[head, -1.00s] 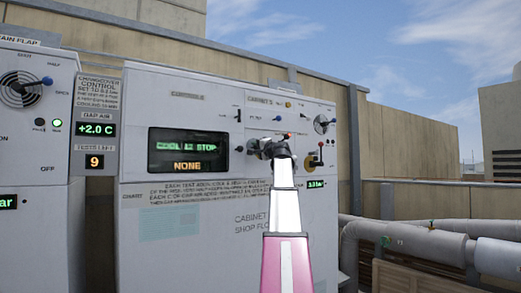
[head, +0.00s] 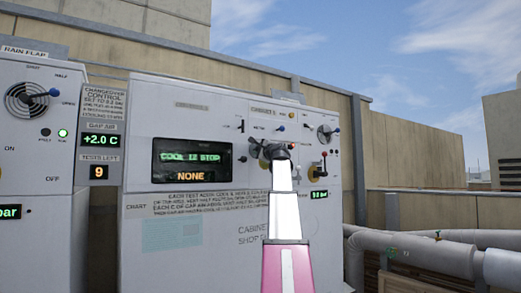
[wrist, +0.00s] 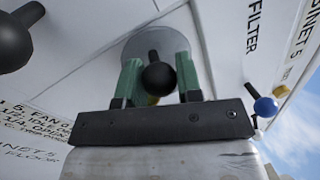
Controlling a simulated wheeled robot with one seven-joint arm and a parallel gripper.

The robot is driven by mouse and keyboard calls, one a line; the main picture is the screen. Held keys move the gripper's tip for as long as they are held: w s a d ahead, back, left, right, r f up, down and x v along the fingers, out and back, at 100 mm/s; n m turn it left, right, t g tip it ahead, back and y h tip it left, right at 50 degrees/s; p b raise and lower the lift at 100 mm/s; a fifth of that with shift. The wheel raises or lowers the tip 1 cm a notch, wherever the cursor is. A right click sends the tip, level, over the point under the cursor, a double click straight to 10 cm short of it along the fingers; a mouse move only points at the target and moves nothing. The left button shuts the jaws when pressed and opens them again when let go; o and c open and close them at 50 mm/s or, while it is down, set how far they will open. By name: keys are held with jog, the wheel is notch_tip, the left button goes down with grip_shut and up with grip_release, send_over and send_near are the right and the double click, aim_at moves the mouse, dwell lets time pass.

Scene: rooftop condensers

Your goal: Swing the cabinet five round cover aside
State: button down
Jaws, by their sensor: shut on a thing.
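The cabinet five panel (head: 262,107) is the right part of a large grey cabinet in the head view. In the wrist view a round grey cover (wrist: 150,38) lies flat on the panel, with a black ball knob (wrist: 159,76) standing out from it. My gripper (wrist: 159,70) has its green fingers on either side of this knob and is shut on it. In the head view my gripper (head: 275,152) reaches the panel's lower middle and hides most of the cover.
A display (head: 191,159) reads "COOL 12 STOP" and "NONE". In the wrist view a black knob (wrist: 12,45) and a blue knob (wrist: 265,106) stand nearby. Pipes (head: 430,251) run at right.

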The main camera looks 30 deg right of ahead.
jog(key=shift+a, duration=0.15)
jog(key=c, duration=0.8)
grip_release()
jog(key=shift+a, duration=0.1)
jog(key=shift+s, duration=0.1)
jog(key=shift+s, duration=0.2)
jog(key=v, duration=1)
jog(key=shift+s, duration=0.2)
jog(key=shift+s, duration=0.1)
